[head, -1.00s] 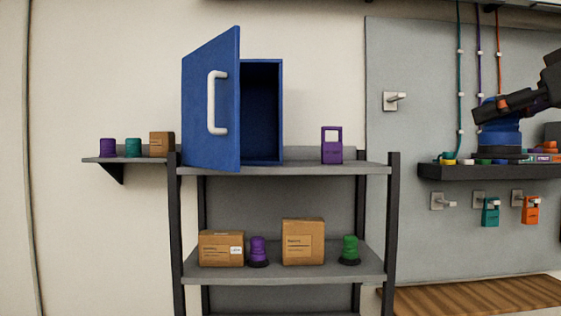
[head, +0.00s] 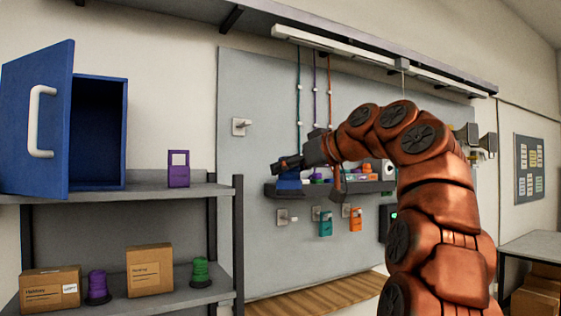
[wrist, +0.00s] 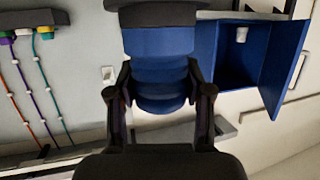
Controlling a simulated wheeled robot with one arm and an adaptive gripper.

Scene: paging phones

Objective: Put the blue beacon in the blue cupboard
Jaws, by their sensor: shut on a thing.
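The blue beacon (wrist: 160,45) is in my gripper (wrist: 160,95), with a finger on each side of its ribbed blue body; its dark base is at the top of the wrist view. In the head view the beacon (head: 288,182) hangs below my gripper (head: 290,164), in front of the wall ledge's left end. The blue cupboard (head: 98,130) stands on the grey rack at left, its door (head: 35,115) wide open. In the wrist view the cupboard (wrist: 207,55) is to the right of the beacon and apart from it, with a small white thing (wrist: 241,34) inside.
Cartons (head: 149,270) and purple and green beacons (head: 200,272) are on the lower shelf. Cables and several small items line the wall ledge (head: 370,187).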

